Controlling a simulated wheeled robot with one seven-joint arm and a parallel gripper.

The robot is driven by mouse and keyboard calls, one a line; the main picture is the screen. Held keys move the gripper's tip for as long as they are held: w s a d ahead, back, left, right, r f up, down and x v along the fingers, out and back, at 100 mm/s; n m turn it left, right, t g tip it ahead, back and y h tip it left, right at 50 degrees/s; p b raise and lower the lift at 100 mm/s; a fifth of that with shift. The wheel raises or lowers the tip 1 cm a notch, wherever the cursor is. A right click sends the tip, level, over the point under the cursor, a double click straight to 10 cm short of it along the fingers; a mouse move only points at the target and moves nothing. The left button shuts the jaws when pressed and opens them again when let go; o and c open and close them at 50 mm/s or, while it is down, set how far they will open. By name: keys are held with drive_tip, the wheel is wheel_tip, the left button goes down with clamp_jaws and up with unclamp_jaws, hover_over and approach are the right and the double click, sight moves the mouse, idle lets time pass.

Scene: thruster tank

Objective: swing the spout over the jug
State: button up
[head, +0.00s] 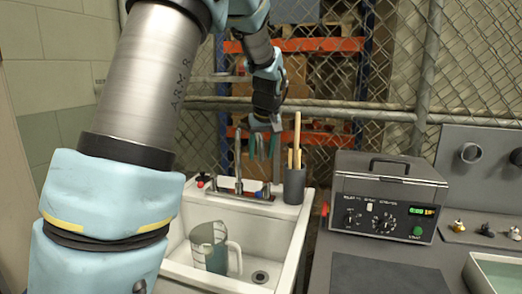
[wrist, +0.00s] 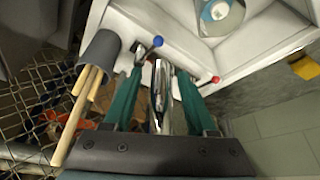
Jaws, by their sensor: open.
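The chrome spout (head: 238,165) rises from the tap at the back of the sink. The clear measuring jug (head: 211,246) stands upright in the basin, toward the front left; part of it shows at the top of the wrist view (wrist: 220,14). My gripper (head: 262,148) is open, its green fingers pointing down near the spout. In the wrist view the spout (wrist: 161,95) lies between the two fingers (wrist: 158,76), with a gap on each side. Contact is not visible, and I cannot tell how deep the spout sits between them.
A red tap knob (wrist: 216,79) and a blue one (wrist: 157,41) flank the spout. A grey holder (head: 294,186) with wooden sticks stands close by on the sink's back right corner. A chain-link fence (head: 330,110) is behind. A grey control box (head: 385,195) sits on the right counter.

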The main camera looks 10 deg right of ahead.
drive_tip(key=shift+w+f, duration=0.1)
drive_tip(key=shift+f, duration=0.2)
drive_tip(key=shift+c, duration=0.4)
clamp_jaws()
idle(0.9)
